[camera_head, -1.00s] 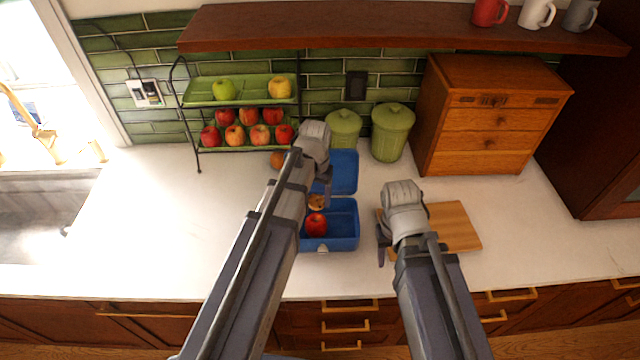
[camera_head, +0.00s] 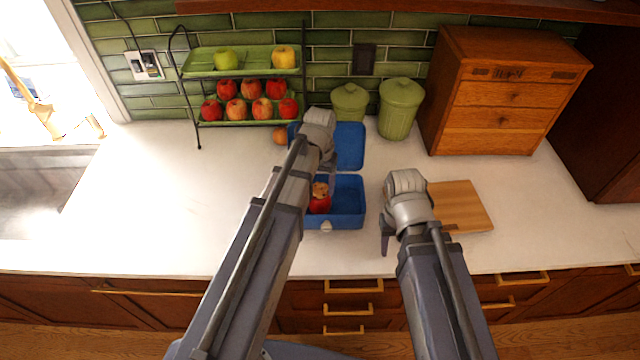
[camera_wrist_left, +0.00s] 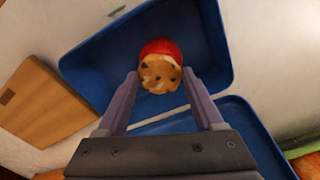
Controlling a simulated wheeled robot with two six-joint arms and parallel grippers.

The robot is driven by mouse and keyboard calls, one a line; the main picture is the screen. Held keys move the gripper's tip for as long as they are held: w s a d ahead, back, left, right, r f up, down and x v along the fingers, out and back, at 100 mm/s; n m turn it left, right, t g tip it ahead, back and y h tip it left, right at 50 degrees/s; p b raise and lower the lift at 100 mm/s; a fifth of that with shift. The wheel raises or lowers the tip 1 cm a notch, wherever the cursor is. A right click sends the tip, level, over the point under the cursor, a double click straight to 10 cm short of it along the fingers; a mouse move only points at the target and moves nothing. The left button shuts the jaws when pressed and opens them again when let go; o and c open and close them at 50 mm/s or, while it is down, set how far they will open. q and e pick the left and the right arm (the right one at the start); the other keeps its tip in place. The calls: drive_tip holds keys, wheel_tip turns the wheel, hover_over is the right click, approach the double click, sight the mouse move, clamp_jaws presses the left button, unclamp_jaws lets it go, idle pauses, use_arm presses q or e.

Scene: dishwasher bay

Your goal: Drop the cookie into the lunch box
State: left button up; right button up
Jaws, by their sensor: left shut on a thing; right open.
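The blue lunch box (camera_head: 348,218) stands open on the counter with its lid lying back. It also shows in the left wrist view (camera_wrist_left: 215,50). A red apple (camera_head: 320,206) is in its left part. My left gripper (camera_wrist_left: 160,77) is shut on the cookie (camera_wrist_left: 160,72), a round brown piece with dark chips. In the head view the cookie (camera_head: 320,188) appears over the box opening, overlapping the apple. The gap between cookie and apple cannot be told. My right gripper (camera_head: 385,240) is open and empty, right of the box, near the cutting board.
A wooden cutting board (camera_head: 462,207) lies to the right. Green canisters (camera_head: 400,108), a wooden drawer chest (camera_head: 500,95) and a rack with green trays (camera_head: 240,62) of fruit stand behind. A round brown item (camera_head: 280,135) lies by the rack. The left counter is clear.

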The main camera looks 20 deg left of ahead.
sight(320, 189)
use_arm(q)
drive_tip(key=o, duration=0.7)
drive_tip(key=shift+r, duration=0.1)
wheel_tip(320, 189, up, 8)
drive_tip(key=p, duration=0.8)
drive_tip(key=shift+s+f, duration=0.1)
drive_tip(key=shift+f, duration=0.1)
